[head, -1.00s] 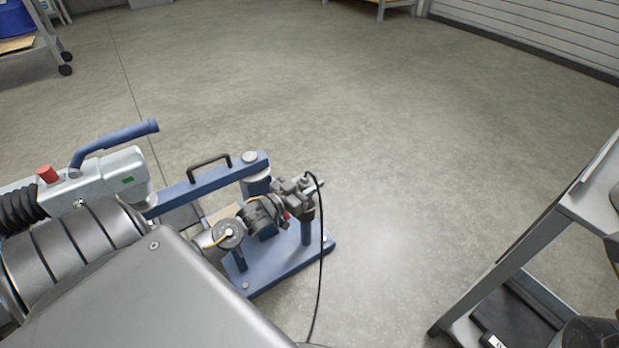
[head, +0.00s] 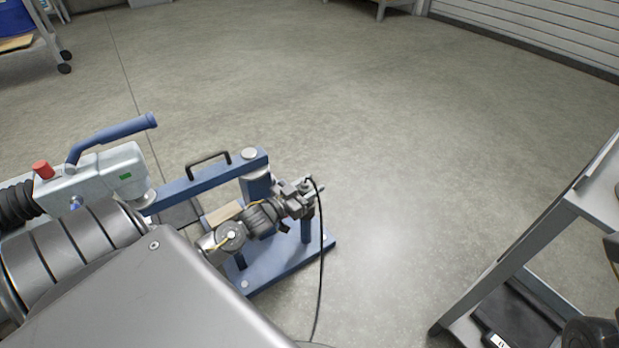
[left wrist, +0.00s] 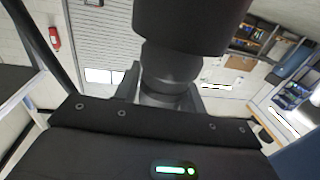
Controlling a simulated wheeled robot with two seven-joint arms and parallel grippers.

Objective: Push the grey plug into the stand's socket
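The blue stand (head: 285,266) is on the floor left of centre in the head view, with a base plate, posts and a crossbar. My left gripper (head: 303,195) is at the stand's right post, above the base. A thick dark cylinder and a grey part, apparently the grey plug (left wrist: 168,78), lie between the fingers in the left wrist view; the gripper seems shut on it. A black cable hangs from the gripper's end in the head view. The socket is hidden, so I cannot tell how far the plug is in.
A grey coupling with a red knob (head: 42,169) and a blue handle (head: 112,134) is left of the stand. A grey metal frame (head: 520,255) stands at the right. The floor between and behind is clear.

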